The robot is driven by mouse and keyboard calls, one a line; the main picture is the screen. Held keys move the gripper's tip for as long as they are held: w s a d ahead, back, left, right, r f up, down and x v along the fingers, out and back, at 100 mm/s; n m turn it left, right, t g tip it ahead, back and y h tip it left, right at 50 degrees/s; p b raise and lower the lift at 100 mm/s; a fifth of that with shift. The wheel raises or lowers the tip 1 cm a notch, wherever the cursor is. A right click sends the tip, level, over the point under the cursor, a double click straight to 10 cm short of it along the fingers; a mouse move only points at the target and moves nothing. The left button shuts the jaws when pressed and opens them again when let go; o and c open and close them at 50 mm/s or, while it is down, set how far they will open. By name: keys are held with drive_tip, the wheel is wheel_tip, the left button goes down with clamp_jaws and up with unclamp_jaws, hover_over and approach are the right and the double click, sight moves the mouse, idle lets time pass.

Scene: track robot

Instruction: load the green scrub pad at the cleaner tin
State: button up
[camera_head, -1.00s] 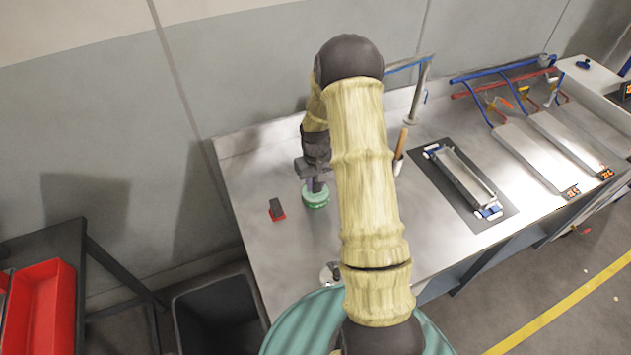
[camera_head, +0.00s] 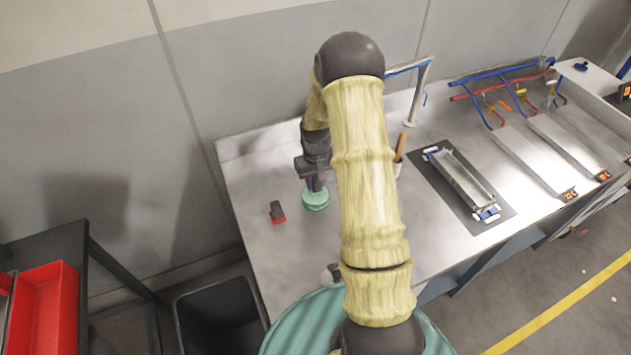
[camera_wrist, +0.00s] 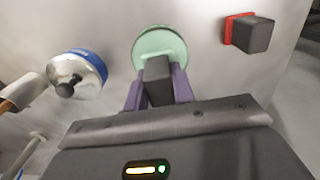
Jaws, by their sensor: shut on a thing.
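A round pale green tin (camera_head: 316,203) stands on the metal bench; it also shows in the wrist view (camera_wrist: 160,42). My gripper (camera_head: 315,187) is directly over it, pointing down. In the wrist view its purple fingers (camera_wrist: 158,90) are shut on the dark block-shaped grip of a scrub pad (camera_wrist: 157,78). The pad's lower end meets or overlaps the tin's face. Its green scrubbing side is hidden, and I cannot tell whether it touches the tin.
A red pad with a dark grip (camera_head: 277,212) lies left of the tin. A blue-rimmed metal container with a black knob (camera_wrist: 77,76) is nearby. A dark mat (camera_head: 443,182) bears a metal channel part. A black bin (camera_head: 222,315) stands below.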

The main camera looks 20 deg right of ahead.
sight(315, 177)
drive_tip(key=shift+r+p, duration=1.55)
drive_tip(key=shift+r, duration=0.95)
